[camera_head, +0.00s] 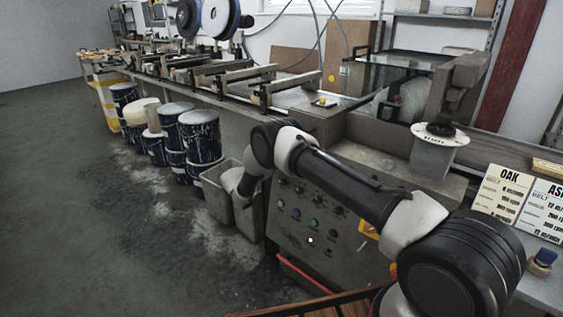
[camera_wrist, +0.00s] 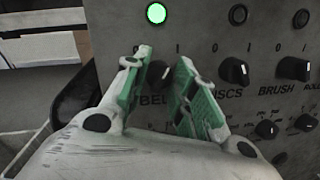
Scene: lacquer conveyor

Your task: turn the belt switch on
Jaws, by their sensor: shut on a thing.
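In the wrist view the belt switch (camera_wrist: 157,73) is a dark knob on the grey control panel (camera_wrist: 205,35), with a partly covered label ending in "BELT" below it. My gripper (camera_wrist: 162,60) has its two green-padded fingers on either side of this knob and is shut on it. The fingers hide part of the knob, so its exact pointer angle is hard to read. The round lamp (camera_wrist: 156,13) above it glows bright green. In the head view my arm reaches over to the panel front (camera_head: 345,250), and the fingers are hidden there.
Grey bins (camera_head: 222,195) and paint drums (camera_head: 200,135) stand left of the panel. An OAK card (camera_head: 503,192) stands at right.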

